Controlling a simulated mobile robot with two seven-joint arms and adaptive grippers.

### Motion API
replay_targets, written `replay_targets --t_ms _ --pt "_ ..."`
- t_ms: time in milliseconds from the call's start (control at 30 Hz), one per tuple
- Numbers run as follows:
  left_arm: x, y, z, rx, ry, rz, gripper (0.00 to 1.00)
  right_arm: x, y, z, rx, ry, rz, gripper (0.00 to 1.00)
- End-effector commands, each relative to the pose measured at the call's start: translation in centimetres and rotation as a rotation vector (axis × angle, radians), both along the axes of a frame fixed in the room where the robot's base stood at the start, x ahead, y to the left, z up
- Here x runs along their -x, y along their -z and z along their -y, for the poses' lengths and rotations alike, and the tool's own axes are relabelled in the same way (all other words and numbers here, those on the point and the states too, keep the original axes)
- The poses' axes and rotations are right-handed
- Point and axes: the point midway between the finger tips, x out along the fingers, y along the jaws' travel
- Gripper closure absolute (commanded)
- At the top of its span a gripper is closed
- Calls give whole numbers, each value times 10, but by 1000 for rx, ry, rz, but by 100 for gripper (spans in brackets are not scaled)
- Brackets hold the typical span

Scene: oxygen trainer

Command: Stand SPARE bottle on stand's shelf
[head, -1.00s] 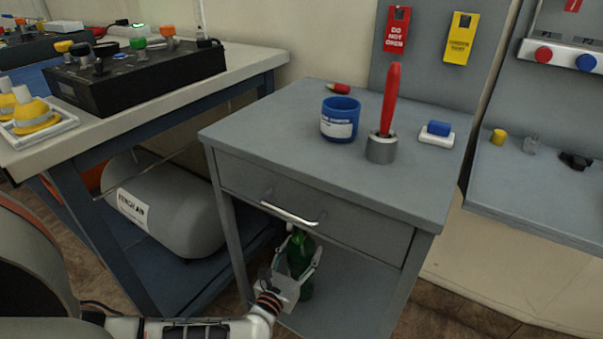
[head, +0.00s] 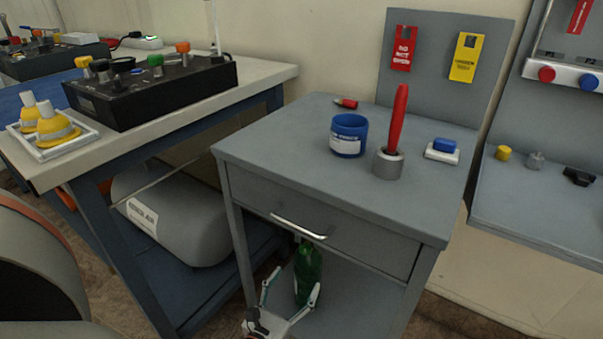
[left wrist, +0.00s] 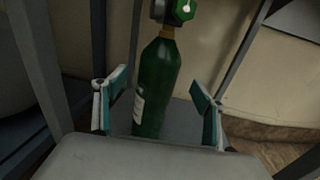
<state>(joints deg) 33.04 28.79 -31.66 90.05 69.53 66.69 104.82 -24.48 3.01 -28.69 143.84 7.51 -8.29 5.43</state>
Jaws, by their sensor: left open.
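The green bottle (head: 307,272) stands upright on the lower shelf (head: 350,300) of the grey stand, under the drawer. In the left wrist view the bottle (left wrist: 157,85) shows a pale label, a brass-coloured neck and a dark valve with a green knob. My left gripper (head: 291,290) is open in front of the bottle. In the left wrist view its two fingers (left wrist: 160,105) are spread on either side of the bottle, with gaps to it. The bottle's base is partly hidden by the gripper. My right gripper is not in view.
The stand's drawer handle (head: 298,226) juts out above the bottle. On the stand's top are a blue cup (head: 349,135), a red tool in a grey holder (head: 388,164) and a blue block on a white base. A grey tank (head: 180,225) lies under the workbench on the left.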

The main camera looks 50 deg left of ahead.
Motion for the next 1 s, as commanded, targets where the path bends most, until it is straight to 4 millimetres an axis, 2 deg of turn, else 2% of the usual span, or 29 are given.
replay_targets --t_ms 100,300,900,1000 --pt "17 -1 7 2 -1 1 30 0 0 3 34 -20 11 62" --pt "32 0 12 1 -1 0 30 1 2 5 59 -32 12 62" --pt "34 0 13 0 -1 0 30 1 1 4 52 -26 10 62" --pt "33 -6 16 -6 7 10 30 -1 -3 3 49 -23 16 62"
